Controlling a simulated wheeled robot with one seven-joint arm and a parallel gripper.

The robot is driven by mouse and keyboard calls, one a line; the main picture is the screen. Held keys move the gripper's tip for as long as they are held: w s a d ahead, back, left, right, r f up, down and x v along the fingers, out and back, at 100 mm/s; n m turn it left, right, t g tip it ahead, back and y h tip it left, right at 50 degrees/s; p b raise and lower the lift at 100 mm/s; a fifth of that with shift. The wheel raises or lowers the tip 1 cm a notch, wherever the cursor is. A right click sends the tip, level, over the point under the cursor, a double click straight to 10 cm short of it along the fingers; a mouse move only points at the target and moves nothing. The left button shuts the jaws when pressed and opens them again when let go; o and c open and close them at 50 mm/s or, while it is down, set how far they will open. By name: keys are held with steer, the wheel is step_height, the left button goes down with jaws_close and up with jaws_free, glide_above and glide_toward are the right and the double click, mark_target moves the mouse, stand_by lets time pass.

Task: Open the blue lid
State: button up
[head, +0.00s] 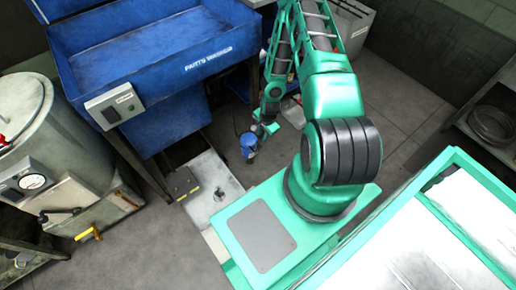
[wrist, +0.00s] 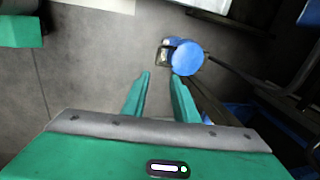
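A small blue round-topped thing (head: 248,140), which looks like the blue lid, is low down near the floor in the head view. In the wrist view its round blue top (wrist: 187,58) lies just beyond the fingertips, mostly ahead of the right finger. A small grey and dark part sticks out on its left side. My gripper (wrist: 162,76) is open, with nothing between its two green fingers. In the head view my gripper (head: 262,132) is close beside the blue thing, on its right. I cannot tell whether a finger touches it or whether the lid is shut.
A blue parts washer (head: 150,55) with a control box (head: 114,105) stands to the left. A grey round tank (head: 50,130) stands at the far left. A pale plate (head: 212,190) lies on the floor below the blue thing. Open floor (head: 395,95) lies to the right.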

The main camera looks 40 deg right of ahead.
mark_target(251, 142)
step_height(251, 142, down, 13)
steer(key=w+a, duration=0.1)
steer(key=shift+w+m, duration=0.3)
stand_by(0.4)
steer(key=shift+r, duration=0.1)
jaws_close()
stand_by(1.1)
